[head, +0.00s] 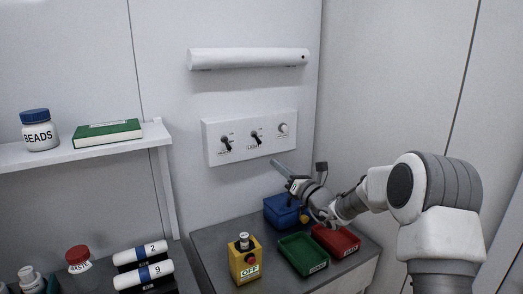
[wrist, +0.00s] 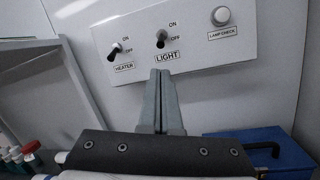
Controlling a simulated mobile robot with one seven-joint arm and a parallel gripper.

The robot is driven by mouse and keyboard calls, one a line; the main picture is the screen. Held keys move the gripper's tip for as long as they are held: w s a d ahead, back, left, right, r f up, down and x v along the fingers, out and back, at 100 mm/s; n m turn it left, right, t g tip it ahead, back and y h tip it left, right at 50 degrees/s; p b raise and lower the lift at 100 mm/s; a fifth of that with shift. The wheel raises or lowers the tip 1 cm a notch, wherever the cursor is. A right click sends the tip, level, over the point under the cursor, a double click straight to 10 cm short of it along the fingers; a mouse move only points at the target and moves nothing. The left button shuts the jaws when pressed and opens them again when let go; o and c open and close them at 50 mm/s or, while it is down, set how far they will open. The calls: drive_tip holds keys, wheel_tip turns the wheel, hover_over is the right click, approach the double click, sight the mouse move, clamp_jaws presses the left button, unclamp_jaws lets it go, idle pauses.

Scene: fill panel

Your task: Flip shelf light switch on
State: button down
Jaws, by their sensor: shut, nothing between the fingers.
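The white switch panel (head: 232,152) is on the wall; it also shows in the wrist view (wrist: 208,52). Its middle toggle, labelled LIGHT (wrist: 161,38), has ON printed above and OFF at its right. Its dark tip points down; it also shows in the head view (head: 256,137). The HEATER toggle (wrist: 114,51) is at its left, also tip down. My gripper (wrist: 161,73) is shut and empty. Its fingertips are just below the LIGHT label in the wrist view, apart from the toggle as far as I can tell. In the head view my gripper (head: 278,164) is below the panel.
A round LAMP CHECK button (wrist: 220,16) is right of the LIGHT toggle. A white tube lamp (head: 248,58) above shows no clear glow. Below are a blue box (head: 281,211), green tray (head: 302,254), red tray (head: 336,240) and yellow button box (head: 244,261). A shelf (head: 85,150) is left.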

sight(257, 139)
drive_tip(key=shift+p+x, duration=0.55)
drive_tip(key=shift+x, duration=4.45)
drive_tip(key=shift+s+r+p, duration=0.1)
drive_tip(key=shift+r+p, duration=0.05)
drive_tip(key=shift+p, duration=0.2)
drive_tip(key=shift+g+h+p, duration=0.3)
drive_tip(key=shift+p, duration=0.1)
